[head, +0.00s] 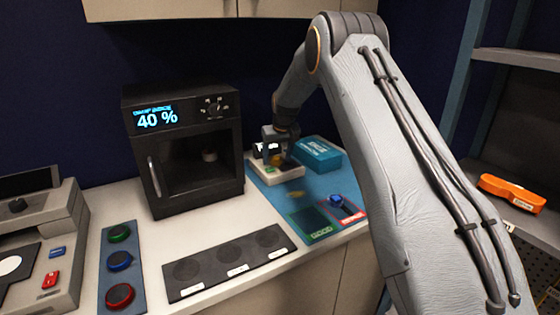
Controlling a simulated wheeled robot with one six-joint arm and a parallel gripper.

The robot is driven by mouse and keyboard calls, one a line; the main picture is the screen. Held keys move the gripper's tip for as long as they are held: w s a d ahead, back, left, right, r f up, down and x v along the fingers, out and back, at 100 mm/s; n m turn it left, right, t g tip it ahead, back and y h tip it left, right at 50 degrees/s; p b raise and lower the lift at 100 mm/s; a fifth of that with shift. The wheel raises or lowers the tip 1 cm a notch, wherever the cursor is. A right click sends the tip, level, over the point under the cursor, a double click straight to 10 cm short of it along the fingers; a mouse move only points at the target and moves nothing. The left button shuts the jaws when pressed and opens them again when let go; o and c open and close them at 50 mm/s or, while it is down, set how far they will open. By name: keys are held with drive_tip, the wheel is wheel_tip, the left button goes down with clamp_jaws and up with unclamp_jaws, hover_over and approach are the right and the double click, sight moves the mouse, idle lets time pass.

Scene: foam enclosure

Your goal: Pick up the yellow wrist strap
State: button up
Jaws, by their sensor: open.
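A small, blurred yellow-brown item (296,194) lies on the blue mat (270,187); it may be the yellow wrist strap, but it is too small to be sure. My gripper (280,160) is open above the back of the mat, over a pale flat device (287,177), behind and to the left of the yellow-brown item. A hint of yellow shows at the gripper, and I cannot tell what it is. The fingertips are small and partly blend with the device.
A blue box (318,154) stands right of the gripper. A black oven-like chamber (186,150) reading 40 % stands left. A dark tray with round pads (231,262) and a panel of coloured knobs (121,264) are in front. An orange case (512,192) sits on the right shelf.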

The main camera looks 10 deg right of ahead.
drive_tip(key=c, duration=1.2)
drive_tip(key=shift+r, duration=0.1)
drive_tip(key=shift+c, duration=0.2)
